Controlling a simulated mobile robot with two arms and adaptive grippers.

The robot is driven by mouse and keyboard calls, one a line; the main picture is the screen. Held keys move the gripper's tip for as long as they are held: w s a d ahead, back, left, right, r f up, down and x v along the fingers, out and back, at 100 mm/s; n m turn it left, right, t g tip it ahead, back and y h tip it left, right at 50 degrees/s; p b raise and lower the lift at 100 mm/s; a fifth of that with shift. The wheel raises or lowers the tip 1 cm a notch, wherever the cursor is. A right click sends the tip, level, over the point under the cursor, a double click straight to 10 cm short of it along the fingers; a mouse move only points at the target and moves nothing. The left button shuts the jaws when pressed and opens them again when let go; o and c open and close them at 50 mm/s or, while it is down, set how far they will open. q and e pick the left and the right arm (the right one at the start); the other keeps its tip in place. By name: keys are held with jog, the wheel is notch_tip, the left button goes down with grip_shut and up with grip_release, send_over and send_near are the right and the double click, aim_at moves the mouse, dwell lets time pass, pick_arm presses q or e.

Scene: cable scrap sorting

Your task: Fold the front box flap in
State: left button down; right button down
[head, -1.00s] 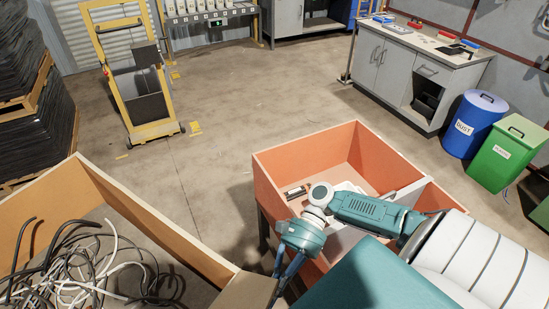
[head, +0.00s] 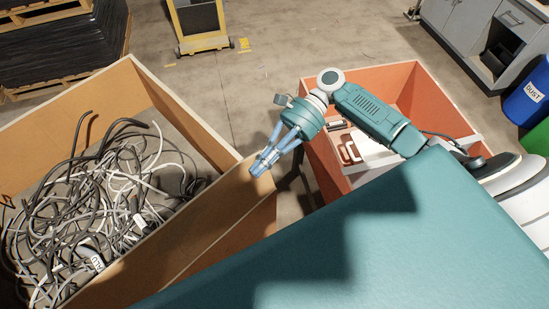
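A large tan box (head: 185,115) stands at the left of the head view, full of tangled cables. Its front flap (head: 225,215) is the tan panel along the near right side, and it leans outward from the box. My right gripper (head: 263,166) is over the flap's far end, near the box's right corner. Its blue fingers point down and left and come together at the tips. I cannot tell whether they touch the flap. My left gripper is out of view.
Black, grey and white cables (head: 100,200) fill the tan box. An orange bin (head: 405,85) with a divider stands at the right and holds a few items. A yellow cart (head: 200,40) stands behind on open floor. A blue dust bin (head: 530,92) is at the right edge.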

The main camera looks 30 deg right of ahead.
jog(key=w+b, duration=0.1)
jog(key=w+a+f+b, duration=0.1)
jog(key=w, duration=0.1)
jog(key=w+f+b, duration=0.1)
jog(key=w, duration=0.1)
jog(key=shift+w+a+f+b, duration=0.1)
jog(key=shift+a+f+b, duration=0.1)
jog(key=shift+a+b, duration=0.15)
jog(key=w+a+f+b, duration=0.1)
jog(key=w+f+b, duration=0.4)
jog(key=f+b, duration=0.25)
jog(key=d+r+p, duration=0.3)
jog(key=r+p, duration=0.1)
jog(key=r, duration=0.3)
jog(key=shift+w+d+r+p, duration=0.35)
jog(key=shift+w+r, duration=0.05)
